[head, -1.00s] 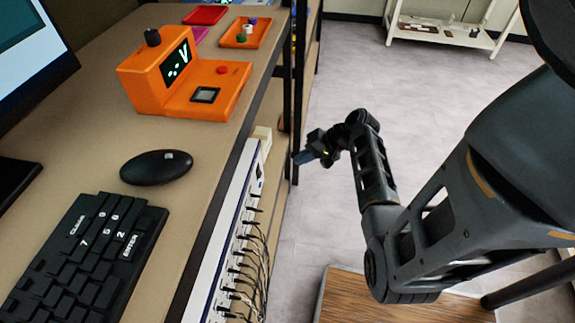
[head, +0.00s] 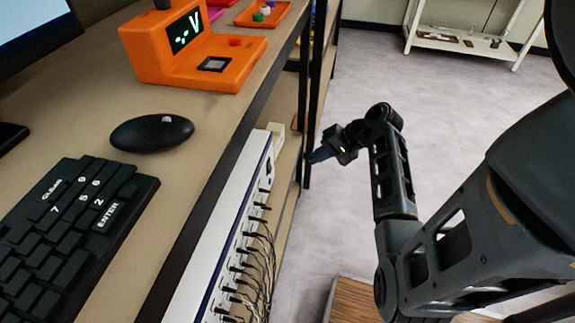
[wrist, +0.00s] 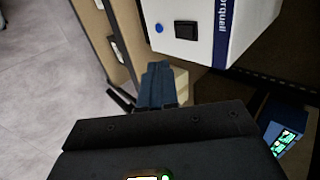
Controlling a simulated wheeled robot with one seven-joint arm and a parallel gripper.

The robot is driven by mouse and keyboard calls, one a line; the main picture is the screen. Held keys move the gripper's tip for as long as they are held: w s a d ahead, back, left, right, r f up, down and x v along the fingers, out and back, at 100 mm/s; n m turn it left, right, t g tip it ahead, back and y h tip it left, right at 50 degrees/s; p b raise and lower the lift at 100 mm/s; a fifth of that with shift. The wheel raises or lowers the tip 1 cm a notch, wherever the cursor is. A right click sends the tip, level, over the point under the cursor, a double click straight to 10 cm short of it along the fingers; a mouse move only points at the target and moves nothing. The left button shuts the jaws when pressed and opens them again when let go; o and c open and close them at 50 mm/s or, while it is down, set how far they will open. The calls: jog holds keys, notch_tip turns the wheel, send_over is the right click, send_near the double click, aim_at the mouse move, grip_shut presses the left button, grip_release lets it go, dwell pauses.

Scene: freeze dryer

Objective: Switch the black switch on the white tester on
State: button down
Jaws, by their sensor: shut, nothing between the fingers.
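The switch's on or off position cannot be told. My gripper (wrist: 158,72) is shut and empty, its fingertips below the switch in the picture and seemingly apart from it. In the head view my gripper (head: 316,156) hangs right of the shelf edge. A long white unit with cables (head: 232,225), apparently the tester, is left of it on the lower shelf.
On the desk are an orange device (head: 165,65), a black mouse (head: 150,133) and a keyboard (head: 75,225). A dark shelf post (head: 318,90) stands close to my gripper. A blue device with a lit display (wrist: 283,130) is at the right in the wrist view. Open floor (head: 450,110) lies right.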

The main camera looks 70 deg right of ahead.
aim_at(270, 167)
jog(key=w+r+x, duration=0.1)
jog(key=w+x, duration=0.1)
jog(key=x, duration=1.1)
jog(key=shift+r+b, duration=0.4)
jog(key=shift+b, duration=0.05)
jog(key=shift+s, duration=0.1)
jog(key=shift+w, duration=0.2)
